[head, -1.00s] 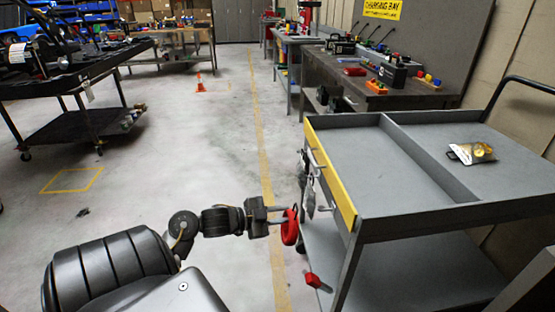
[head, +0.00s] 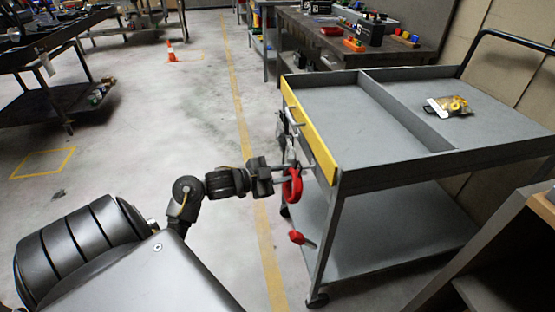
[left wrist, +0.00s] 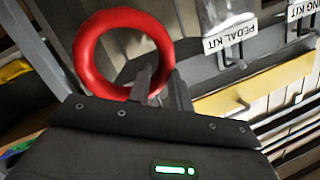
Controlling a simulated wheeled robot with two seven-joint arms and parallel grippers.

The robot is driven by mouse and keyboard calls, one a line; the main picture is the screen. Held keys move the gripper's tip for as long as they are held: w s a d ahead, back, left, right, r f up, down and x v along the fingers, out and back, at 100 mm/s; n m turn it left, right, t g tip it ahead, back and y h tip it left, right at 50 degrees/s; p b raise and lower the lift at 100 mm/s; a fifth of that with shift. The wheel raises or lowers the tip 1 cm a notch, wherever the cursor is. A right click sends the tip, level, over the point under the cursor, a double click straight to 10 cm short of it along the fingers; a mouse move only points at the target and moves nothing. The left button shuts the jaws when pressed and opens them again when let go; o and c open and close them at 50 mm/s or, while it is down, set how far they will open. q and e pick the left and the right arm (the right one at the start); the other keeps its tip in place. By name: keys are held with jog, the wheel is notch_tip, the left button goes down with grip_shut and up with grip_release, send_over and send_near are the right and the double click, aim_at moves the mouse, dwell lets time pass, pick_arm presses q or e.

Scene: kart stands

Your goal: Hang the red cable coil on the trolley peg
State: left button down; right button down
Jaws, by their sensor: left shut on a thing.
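The red cable coil (head: 292,186) is a red ring; it also shows in the left wrist view (left wrist: 84,60). My left gripper (head: 280,183) is shut on its rim and holds it clear of the floor, just left of the trolley's side. The grey trolley (head: 388,171) has a yellow strip (head: 309,130) on that side, with pegs standing out. In the head view I cannot tell whether the coil touches a peg. My right gripper is not in view.
Bags labelled PEDAL KIT (left wrist: 228,38) and another kit (left wrist: 303,12) hang on neighbouring pegs. A red-ended part (head: 297,237) juts out at the lower shelf. A small bag (head: 449,106) lies on the trolley top. Floor left of the trolley is clear; an orange cone (head: 171,52) stands far back.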

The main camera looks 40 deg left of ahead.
pick_arm(q)
jog(key=shift+w+d+f, duration=0.1)
jog(key=shift+w+d, duration=0.2)
jog(key=shift+w, duration=0.15)
jog(key=shift+w+d+f, duration=0.2)
jog(key=shift+w+f, duration=0.05)
jog(key=shift+w, duration=0.05)
jog(key=shift+f, duration=0.1)
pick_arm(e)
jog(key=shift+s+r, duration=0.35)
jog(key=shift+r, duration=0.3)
pick_arm(q)
jog(key=shift+w, duration=0.1)
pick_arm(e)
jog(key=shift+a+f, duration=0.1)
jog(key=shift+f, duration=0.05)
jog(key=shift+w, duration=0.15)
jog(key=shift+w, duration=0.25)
pick_arm(q)
jog(key=c, duration=1.3)
grip_release()
jog(key=shift+o, duration=0.6)
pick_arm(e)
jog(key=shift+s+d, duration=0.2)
